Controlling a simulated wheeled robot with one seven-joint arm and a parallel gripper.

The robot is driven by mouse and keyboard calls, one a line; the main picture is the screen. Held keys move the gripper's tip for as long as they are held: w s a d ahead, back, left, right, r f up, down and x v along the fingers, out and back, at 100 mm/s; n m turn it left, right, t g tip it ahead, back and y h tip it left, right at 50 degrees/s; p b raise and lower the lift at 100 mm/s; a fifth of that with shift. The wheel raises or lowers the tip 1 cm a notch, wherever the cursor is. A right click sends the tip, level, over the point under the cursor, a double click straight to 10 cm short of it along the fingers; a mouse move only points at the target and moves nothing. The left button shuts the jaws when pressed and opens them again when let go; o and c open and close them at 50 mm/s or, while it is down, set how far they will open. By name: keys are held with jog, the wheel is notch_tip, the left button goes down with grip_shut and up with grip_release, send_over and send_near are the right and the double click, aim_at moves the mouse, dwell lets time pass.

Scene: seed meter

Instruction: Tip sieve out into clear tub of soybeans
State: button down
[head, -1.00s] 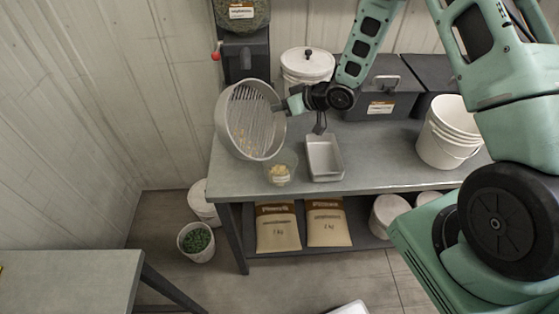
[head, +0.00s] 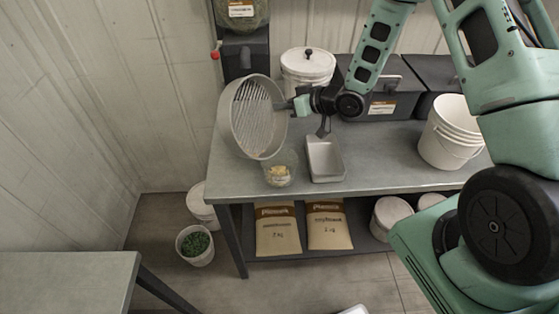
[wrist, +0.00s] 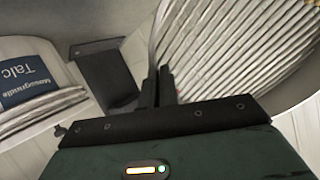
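The sieve (head: 255,118), a round metal pan with a slotted floor, is tilted steeply on its side above the bench's left end. My gripper (head: 289,104) is shut on the sieve at its right side. In the wrist view the fingers (wrist: 157,88) meet at the sieve's edge, with the slotted floor (wrist: 235,50) beside them.
A metal scoop tray (head: 324,158) lies right of the tub. A dispenser (head: 243,50) rises behind the sieve.

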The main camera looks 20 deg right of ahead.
jog(key=shift+s+d+r+t+y+b, duration=0.2)
jog(key=shift+s+d+t+y+b, duration=0.25)
jog(key=shift+b, duration=0.5)
jog(key=shift+s+d+f+t+y+b, duration=0.2)
jog(key=shift+f+t+y+b, duration=0.15)
jog(key=shift+b, duration=0.75)
jog(key=shift+s+d+f+t+y+b, duration=0.1)
jog(key=shift+s+f+t+y+b, duration=0.25)
jog(key=shift+b, duration=0.75)
jog(key=shift+s+d+r+t+y+b, duration=0.1)
jog(key=shift+s+d+t+y+b, duration=0.25)
jog(key=shift+b, duration=0.55)
jog(key=shift+r+t+y+b, duration=0.1)
jog(key=shift+t+b, duration=0.3)
jog(key=shift+b, duration=0.5)
jog(key=shift+s+f+b, duration=0.1)
jog(key=shift+f+b, duration=0.1)
jog(key=shift+b, duration=0.4)
jog(key=shift+s+d+f+t+y+b, duration=0.35)
jog(key=shift+f+t+y+b, duration=0.3)
jog(key=shift+b, duration=1.15)
jog(key=shift+s+d+r+t+y+b, duration=0.1)
jog(key=shift+s+d+t+y+b, duration=0.45)
jog(key=shift+b, duration=1.25)
jog(key=shift+w+a+r, duration=0.1)
jog(key=shift+a, duration=0.05)
